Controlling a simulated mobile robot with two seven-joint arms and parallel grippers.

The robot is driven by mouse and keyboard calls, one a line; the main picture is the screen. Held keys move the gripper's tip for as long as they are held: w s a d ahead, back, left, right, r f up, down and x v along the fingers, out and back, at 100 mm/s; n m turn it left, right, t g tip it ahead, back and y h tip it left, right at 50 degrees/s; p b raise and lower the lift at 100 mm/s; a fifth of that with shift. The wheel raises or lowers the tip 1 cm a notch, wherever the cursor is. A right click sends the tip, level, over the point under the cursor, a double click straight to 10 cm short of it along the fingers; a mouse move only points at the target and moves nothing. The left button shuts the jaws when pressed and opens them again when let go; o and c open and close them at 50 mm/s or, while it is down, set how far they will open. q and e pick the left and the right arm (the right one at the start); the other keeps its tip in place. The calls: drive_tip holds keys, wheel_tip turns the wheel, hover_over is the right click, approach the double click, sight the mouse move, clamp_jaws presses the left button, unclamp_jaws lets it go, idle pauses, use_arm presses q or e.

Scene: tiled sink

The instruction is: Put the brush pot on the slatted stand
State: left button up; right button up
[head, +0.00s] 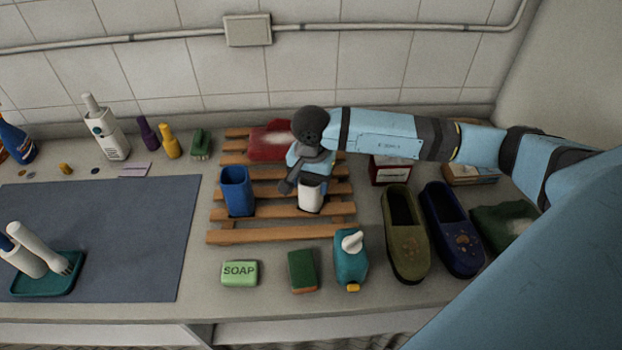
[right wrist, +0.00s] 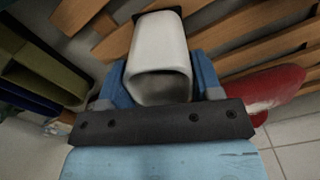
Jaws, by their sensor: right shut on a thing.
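The slatted stand (head: 265,236) is a low wooden rack on the counter. A white, open-topped pot, which I take as the brush pot (head: 311,196), is upright over the stand's right half. My right gripper (head: 308,172) is above it and shut on it. In the right wrist view, the pot (right wrist: 160,50) sits between the blue fingers of the gripper (right wrist: 162,82), with wooden slats (right wrist: 262,50) behind. I cannot tell whether its base touches the slats. My left gripper is not in view.
A blue cup (head: 237,192) stands on the stand's left side. A red item (head: 268,143) lies at its back. In front are a soap bar (head: 239,272), a green sponge (head: 302,271) and a teal bottle (head: 350,260). Slippers (head: 405,240) lie to the right.

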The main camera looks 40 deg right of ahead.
drive_tip(key=shift+f, duration=0.1)
drive_tip(key=o, duration=1.3)
drive_tip(key=shift+c, duration=0.2)
drive_tip(key=shift+r, duration=0.4)
wheel_tip(320, 180, up, 12)
drive_tip(key=b, duration=0.2)
drive_tip(key=shift+f, duration=0.2)
